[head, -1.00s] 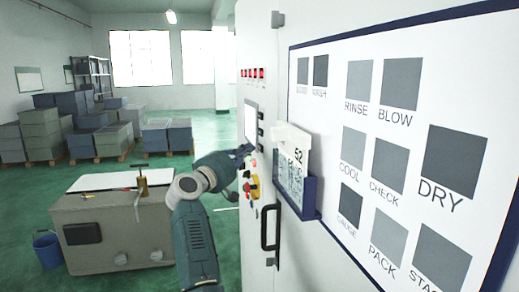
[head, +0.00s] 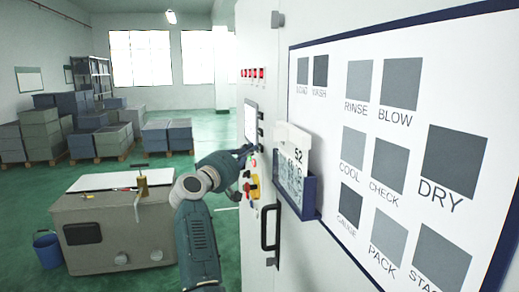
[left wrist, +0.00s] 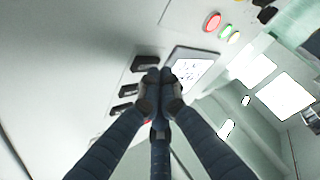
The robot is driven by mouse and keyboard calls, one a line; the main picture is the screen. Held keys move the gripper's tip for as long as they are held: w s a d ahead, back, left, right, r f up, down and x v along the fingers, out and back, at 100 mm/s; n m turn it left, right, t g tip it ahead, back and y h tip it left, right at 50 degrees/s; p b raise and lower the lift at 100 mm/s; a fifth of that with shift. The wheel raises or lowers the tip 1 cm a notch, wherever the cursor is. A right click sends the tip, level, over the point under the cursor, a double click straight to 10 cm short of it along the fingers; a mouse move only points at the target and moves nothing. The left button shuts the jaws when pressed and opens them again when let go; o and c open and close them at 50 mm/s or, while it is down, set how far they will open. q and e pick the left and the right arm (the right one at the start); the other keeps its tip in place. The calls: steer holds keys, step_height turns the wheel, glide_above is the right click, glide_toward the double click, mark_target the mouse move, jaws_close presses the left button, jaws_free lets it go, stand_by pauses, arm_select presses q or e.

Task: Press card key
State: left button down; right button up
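Several black keys (left wrist: 128,90) sit in a row on a pale panel, beside a lit screen (left wrist: 190,72). Their labels cannot be read, so I cannot tell which one is the card key. In the head view the black keys (head: 261,131) run down the cabinet side by the screen (head: 251,121). My left gripper (left wrist: 160,76) has its fingertips together with nothing between them, in front of the gap between the top key and the screen. I cannot tell whether it touches the panel. In the head view my left gripper (head: 246,151) is small at the panel's edge. My right gripper is out of view.
Below the keys are coloured buttons and a red-and-yellow knob (head: 252,184). A card holder (head: 297,180) and a black handle (head: 268,227) stick out from the cabinet. A grey bench (head: 110,235) and blue bucket (head: 48,250) stand left, with stacked crates behind.

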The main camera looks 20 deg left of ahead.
arm_select(q)
steer(key=shift+w+d, duration=0.2)
steer(key=shift+d, duration=0.15)
stand_by(0.5)
stand_by(0.3)
steer(key=shift+s+a, duration=0.45)
steer(key=shift+a, duration=0.15)
steer(key=s+a, duration=0.1)
steer(key=a, duration=0.1)
steer(key=s+a, duration=0.2)
steer(key=shift+b, duration=0.35)
stand_by(0.7)
